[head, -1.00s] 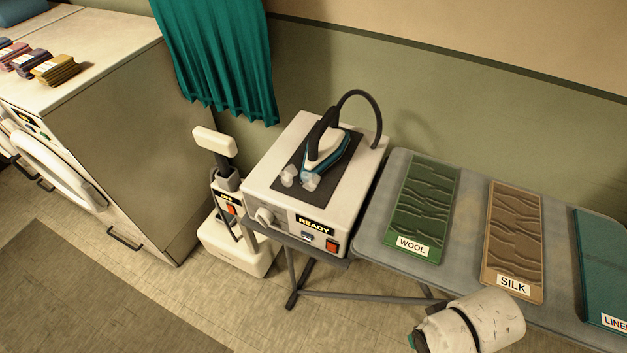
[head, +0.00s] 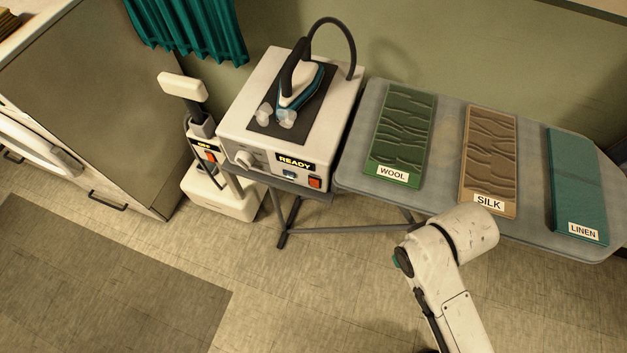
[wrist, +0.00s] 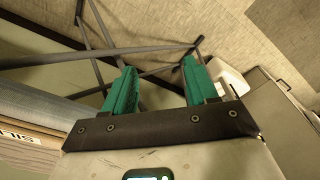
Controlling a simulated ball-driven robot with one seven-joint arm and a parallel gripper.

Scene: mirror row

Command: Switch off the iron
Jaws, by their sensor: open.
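The iron (head: 299,88), white and blue with a black handle and cord, rests on a dark mat (head: 317,112) on top of a white station box (head: 233,118). The box front has a knob, a display reading READY (head: 294,163), a small blue-lit panel (head: 290,174) and an orange-red switch (head: 315,183). White puffs show by the iron's tip. In the wrist view my gripper (wrist: 160,85) has two green fingers apart with nothing between them, facing the stand's legs and floor.
The ironing board (head: 448,150) holds cloths labelled WOOL (head: 402,125), SILK (head: 489,150) and LINEN (head: 575,170). A white steamer-like device (head: 215,194) with its own orange switch stands left of the box. Floor in front is clear.

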